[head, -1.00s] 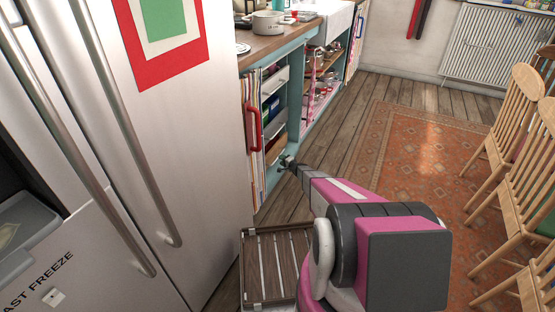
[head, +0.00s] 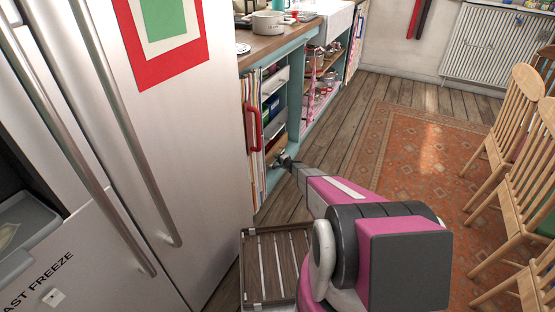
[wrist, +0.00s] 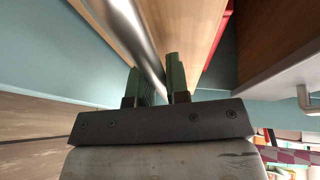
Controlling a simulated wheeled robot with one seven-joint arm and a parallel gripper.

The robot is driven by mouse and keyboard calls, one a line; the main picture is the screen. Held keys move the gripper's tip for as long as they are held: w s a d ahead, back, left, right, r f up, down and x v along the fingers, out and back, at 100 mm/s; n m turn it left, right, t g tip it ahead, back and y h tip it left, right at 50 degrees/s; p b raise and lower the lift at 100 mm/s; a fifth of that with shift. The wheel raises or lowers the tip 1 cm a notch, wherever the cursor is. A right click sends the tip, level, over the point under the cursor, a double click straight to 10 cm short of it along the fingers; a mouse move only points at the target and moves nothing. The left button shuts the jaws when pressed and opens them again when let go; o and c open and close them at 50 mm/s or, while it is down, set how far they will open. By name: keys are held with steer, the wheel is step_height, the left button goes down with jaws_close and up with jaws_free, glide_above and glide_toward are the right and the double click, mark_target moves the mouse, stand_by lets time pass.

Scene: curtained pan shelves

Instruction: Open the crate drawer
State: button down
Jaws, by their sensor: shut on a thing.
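The crate drawer (head: 277,147) is a wooden-fronted box low in the teal shelf unit, left of my arm in the head view. In the wrist view its light wood front (wrist: 185,28) fills the top middle. A shiny metal bar handle (wrist: 130,32) runs down across that front to my fingers. My gripper (wrist: 160,88) has its two green-padded fingers on either side of the bar, shut on it. In the head view my gripper (head: 283,159) is small at the drawer's front, and the grasp itself is hard to make out.
The steel fridge (head: 170,150) stands at the left. Floor and a patterned rug (head: 410,160) lie open to the right, with wooden chairs (head: 520,150) beyond.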

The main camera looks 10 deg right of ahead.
steer(key=s+d, duration=0.7)
steer(key=d, duration=0.4)
steer(key=s+d, duration=0.8)
steer(key=d, duration=0.3)
steer(key=s+d, duration=0.7)
steer(key=d, duration=0.4)
steer(key=shift+s+d, duration=0.25)
steer(key=shift+d, duration=0.05)
steer(key=c, duration=1.1)
jaws_free()
steer(key=v, duration=1)
steer(key=shift+s+d+r, duration=0.1)
steer(key=shift+s+d, duration=0.15)
steer(key=shift+s, duration=0.1)
